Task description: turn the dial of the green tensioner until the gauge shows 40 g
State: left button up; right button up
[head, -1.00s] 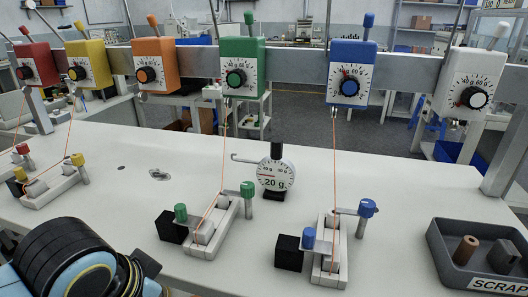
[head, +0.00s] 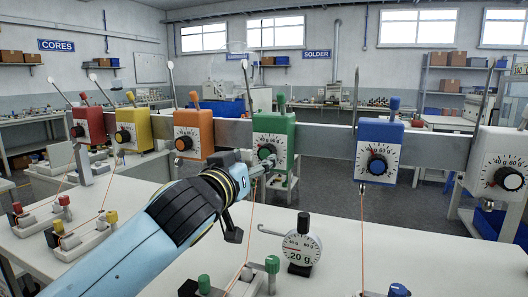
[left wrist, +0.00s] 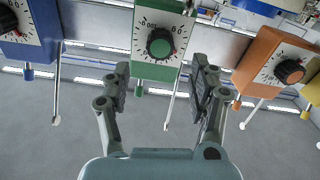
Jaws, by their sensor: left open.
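The green tensioner (head: 274,124) hangs on the grey rail, with a black dial with a green centre (head: 266,152) on its white scale. The dial (left wrist: 160,43) also shows in the left wrist view, upside down. My left gripper (head: 262,168) is in front of the dial's lower part in the head view. In the left wrist view my left gripper (left wrist: 162,85) is open and empty, its fingers spread to either side of the dial without visible contact. The gauge (head: 300,250) stands on the table and reads 20 g. My right gripper is not in view.
An orange tensioner (head: 193,128) and a blue tensioner (head: 380,133) flank the green one on the rail. An orange thread (head: 248,225) runs down from the green tensioner. The table (head: 430,245) is clear at the right.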

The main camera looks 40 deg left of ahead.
aim_at(265, 154)
pick_arm(q)
jog(key=p+x, duration=0.1)
jog(key=x, duration=0.6)
jog(key=shift+s, duration=0.1)
jog(key=shift+c, duration=0.3)
jog(key=c, duration=1.1)
